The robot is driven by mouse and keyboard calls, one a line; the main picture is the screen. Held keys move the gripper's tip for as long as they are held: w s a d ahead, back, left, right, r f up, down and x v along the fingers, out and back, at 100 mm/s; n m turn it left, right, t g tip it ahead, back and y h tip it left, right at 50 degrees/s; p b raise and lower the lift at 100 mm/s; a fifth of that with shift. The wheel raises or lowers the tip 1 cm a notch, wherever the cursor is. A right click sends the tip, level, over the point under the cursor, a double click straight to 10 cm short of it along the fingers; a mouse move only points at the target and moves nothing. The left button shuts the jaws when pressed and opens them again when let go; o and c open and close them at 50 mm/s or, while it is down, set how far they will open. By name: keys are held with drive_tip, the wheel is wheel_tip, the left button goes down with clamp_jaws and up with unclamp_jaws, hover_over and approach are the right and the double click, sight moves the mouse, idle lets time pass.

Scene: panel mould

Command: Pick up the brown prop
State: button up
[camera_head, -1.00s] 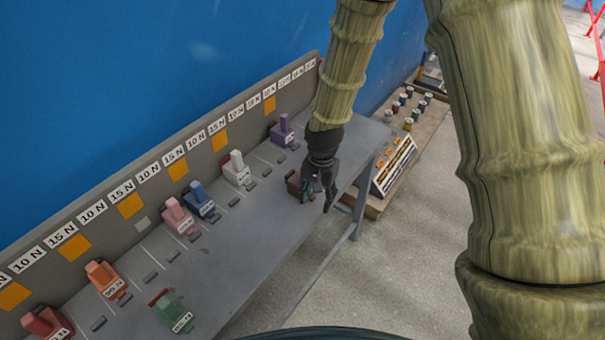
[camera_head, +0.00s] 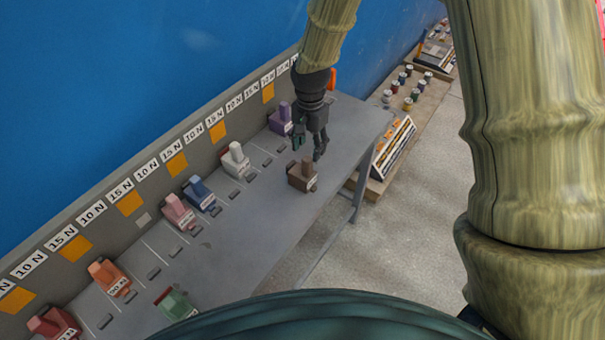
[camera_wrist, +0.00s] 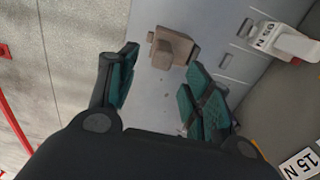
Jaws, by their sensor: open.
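The brown prop (camera_head: 300,178) stands on the grey table near its front edge, a blocky piece with an upright knob and a pale label on its side. My gripper (camera_head: 308,146) is above and just behind it, pointing down, open and empty. In the wrist view the brown prop (camera_wrist: 172,48) lies beyond the spread fingertips of my gripper (camera_wrist: 160,75), apart from them, nearly in line with the gap. The fingers have dark green pads.
A white prop (camera_head: 236,158) and a purple prop (camera_head: 281,118) stand along the back panel, with blue, pink, orange, red and green ones further left. The grey table (camera_head: 265,215) is bare left of the brown prop. A low bench (camera_head: 430,100) with small cans stands beyond.

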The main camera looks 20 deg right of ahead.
sight(307, 158)
drive_tip(key=shift+a+f+p, duration=0.2)
drive_tip(key=shift+f+p, duration=0.85)
drive_tip(key=shift+f, duration=0.6)
drive_tip(key=shift+f+p, duration=0.35)
drive_tip(key=shift+f, duration=0.9)
clamp_jaws()
